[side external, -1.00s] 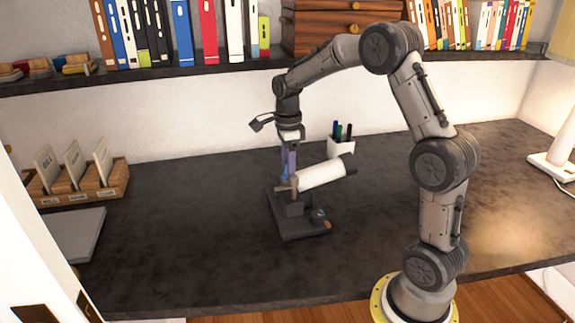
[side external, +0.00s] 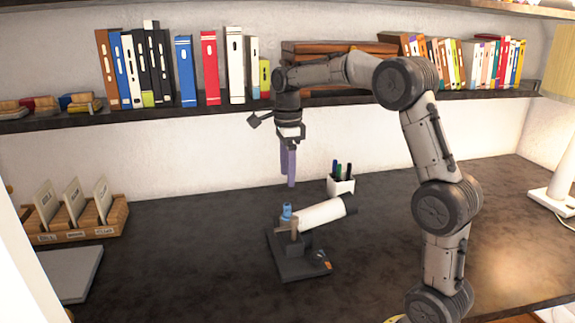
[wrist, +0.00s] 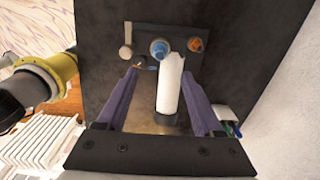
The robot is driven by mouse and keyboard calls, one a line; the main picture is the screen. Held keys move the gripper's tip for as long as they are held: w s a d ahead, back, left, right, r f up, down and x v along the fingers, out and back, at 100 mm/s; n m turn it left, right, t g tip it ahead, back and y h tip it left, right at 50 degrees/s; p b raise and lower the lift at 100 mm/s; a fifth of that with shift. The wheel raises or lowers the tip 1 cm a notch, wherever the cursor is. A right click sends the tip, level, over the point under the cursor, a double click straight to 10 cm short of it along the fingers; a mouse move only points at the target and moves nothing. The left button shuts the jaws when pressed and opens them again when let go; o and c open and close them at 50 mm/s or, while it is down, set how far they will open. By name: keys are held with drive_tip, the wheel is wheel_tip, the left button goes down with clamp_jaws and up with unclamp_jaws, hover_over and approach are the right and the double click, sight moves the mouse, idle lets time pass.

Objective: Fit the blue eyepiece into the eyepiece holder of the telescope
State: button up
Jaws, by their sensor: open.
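The telescope is a white tube (side external: 320,214) tilted on a dark stand (side external: 298,268) on the desk. The blue eyepiece (side external: 287,211) sits upright at the tube's lower left end, where the eyepiece holder is. It also shows in the wrist view (wrist: 159,48) beside the white tube (wrist: 171,85). How deep it sits in the holder I cannot tell. My gripper (side external: 288,168) is open and empty, above the eyepiece and apart from it. In the wrist view its purple fingers (wrist: 162,97) stand wide apart.
A pen cup (side external: 341,184) stands behind the telescope. A wooden card holder (side external: 80,221) and a grey slab (side external: 73,272) are at the left. A lamp (side external: 557,190) is at the right. A bookshelf (side external: 220,102) runs along the back wall. The desk around the stand is mostly clear.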

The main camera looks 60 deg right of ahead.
drive_tip(key=s+a+r+n+t, duration=0.3)
drive_tip(key=s+a+r+n, duration=0.2)
drive_tip(key=s+a+n, duration=0.75)
drive_tip(key=s+a+f+n+t, duration=0.2)
drive_tip(key=s+f+n, duration=0.4)
drive_tip(key=s+n, duration=0.4)
drive_tip(key=a+n, duration=0.1)
drive_tip(key=n, duration=0.3)
drive_tip(key=shift+s+a+t, duration=0.2)
drive_tip(key=shift+a+t, duration=0.1)
drive_tip(key=shift+a, duration=0.05)
drive_tip(key=shift+r, duration=0.1)
